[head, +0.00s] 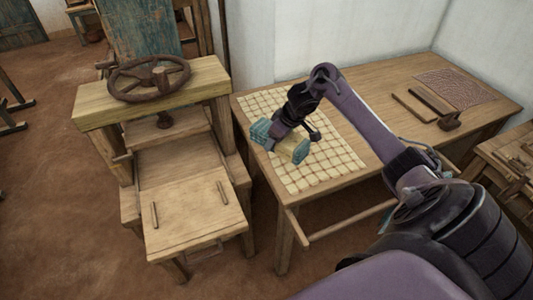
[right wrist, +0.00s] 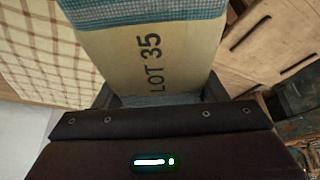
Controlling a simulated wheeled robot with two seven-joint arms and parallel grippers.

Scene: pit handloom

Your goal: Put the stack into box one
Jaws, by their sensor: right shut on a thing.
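The stack (right wrist: 155,55) is a pale, flat-faced bundle with a blue-green woven part and the print LOT 35 in the right wrist view. In the head view the stack (head: 291,148) is held above the near left part of the table, over a checked cloth. My right gripper (head: 283,137) is shut on it, with a finger at each side of the pale face in the wrist view. My left gripper is not in view. No box marked as one can be made out.
The checked cloth (head: 325,160) lies on a wooden table (head: 385,82). Dark wooden tools (head: 430,100) and a patterned mat (head: 455,87) lie at its right. A wooden press (head: 200,78) with a handwheel (head: 150,80) stands left, above a board with two bars (head: 193,215).

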